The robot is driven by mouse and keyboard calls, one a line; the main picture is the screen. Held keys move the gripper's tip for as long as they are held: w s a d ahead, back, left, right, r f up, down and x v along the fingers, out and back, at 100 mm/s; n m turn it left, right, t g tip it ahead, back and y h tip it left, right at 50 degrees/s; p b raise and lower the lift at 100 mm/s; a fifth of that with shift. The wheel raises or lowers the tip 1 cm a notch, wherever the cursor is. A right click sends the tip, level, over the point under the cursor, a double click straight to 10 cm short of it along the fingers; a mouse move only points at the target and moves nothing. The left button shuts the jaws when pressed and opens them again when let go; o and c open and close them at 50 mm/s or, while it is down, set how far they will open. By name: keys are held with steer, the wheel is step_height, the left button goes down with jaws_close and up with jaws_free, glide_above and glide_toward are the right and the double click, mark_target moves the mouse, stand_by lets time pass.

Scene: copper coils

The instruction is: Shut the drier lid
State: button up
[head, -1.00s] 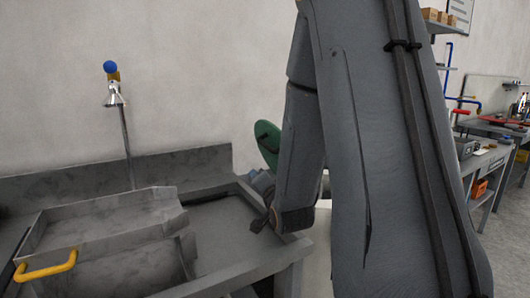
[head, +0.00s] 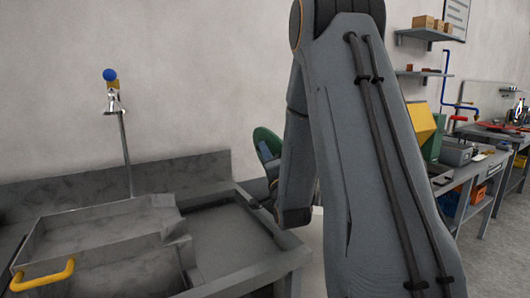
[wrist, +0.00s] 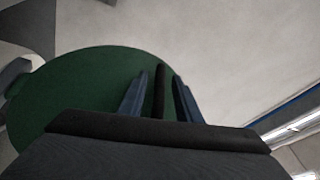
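The green round lid (head: 264,135) stands raised and tilted behind the bench's right end in the head view, partly hidden by my arm. In the wrist view the lid (wrist: 75,85) fills the left and middle. My gripper (wrist: 160,85) has its two blue fingers apart, with a black bar, seemingly the lid's handle (wrist: 160,92), between them. Narrow gaps show on both sides of the bar. In the head view a blue part of my gripper (head: 265,151) shows against the lid. A pale surface (head: 312,238), perhaps the drier's body, is mostly hidden behind my arm.
A grey metal bench (head: 235,238) with a trough and a yellow handle (head: 42,276) stands at the left. A blue-topped tap (head: 110,76) rises behind it. A yellow and green machine (head: 420,132) and a workbench (head: 468,180) stand at the right.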

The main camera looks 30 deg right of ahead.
steer(key=shift+w+d+r, duration=0.1)
steer(key=shift+w+r, duration=0.05)
steer(key=shift+w, duration=0.3)
steer(key=shift+c, duration=0.4)
jaws_close()
steer(key=shift+r, duration=0.1)
